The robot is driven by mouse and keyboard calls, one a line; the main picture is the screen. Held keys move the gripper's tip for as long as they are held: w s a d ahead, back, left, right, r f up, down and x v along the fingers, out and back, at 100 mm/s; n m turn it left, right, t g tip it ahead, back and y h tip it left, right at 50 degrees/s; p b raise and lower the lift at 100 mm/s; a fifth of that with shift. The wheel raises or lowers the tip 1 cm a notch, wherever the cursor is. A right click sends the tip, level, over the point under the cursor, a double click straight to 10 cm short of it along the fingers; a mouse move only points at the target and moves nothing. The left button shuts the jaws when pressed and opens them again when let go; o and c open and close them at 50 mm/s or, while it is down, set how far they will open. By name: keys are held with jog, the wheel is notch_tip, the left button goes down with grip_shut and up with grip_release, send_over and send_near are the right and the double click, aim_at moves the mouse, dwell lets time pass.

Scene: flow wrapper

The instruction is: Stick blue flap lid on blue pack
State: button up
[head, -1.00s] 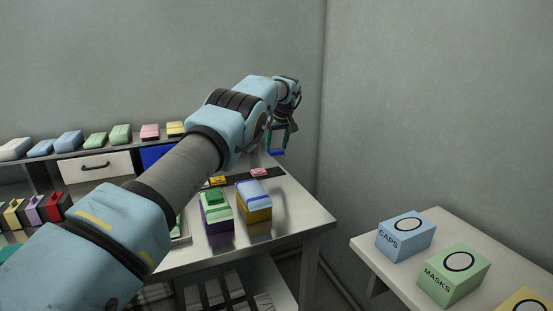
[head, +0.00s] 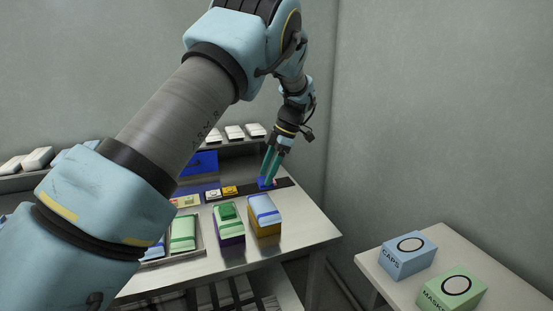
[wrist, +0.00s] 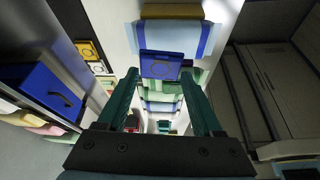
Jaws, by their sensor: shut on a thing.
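The blue flap lid (wrist: 161,62) is a small flat blue piece held at the tips of my gripper (wrist: 160,85). It also shows in the head view (head: 264,183), below the green fingers, in front of the dark strip; its exact height is hard to tell. In the wrist view the blue pack (wrist: 205,38) is partly hidden by the lid.
A green pack with a green lid (head: 228,211) stands left of the blue pack. A tray (head: 203,244) with another green pack lies farther left. Yellow and white lids lie on the dark strip (head: 288,182). CAPS (head: 407,262) and MASKS boxes stand on a right-hand table.

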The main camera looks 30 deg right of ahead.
jog(key=shift+s+a+r+n, duration=0.25)
jog(key=shift+s+a+n, duration=0.15)
jog(key=shift+s+a, duration=0.15)
jog(key=shift+s+a+f+g, duration=0.15)
jog(key=shift+s+a+g, duration=0.05)
jog(key=shift+a+g, duration=0.1)
jog(key=shift+f+b, duration=1.6)
jog(key=shift+f, duration=1.1)
jog(key=shift+f, duration=0.25)
jog(key=o, duration=1.3)
jog(key=shift+d, duration=0.1)
jog(key=b+v, duration=0.2)
jog(key=v, duration=0.8)
jog(key=shift+d+r+b, duration=0.2)
jog(key=shift+r+b, duration=0.15)
jog(key=shift+b, duration=0.05)
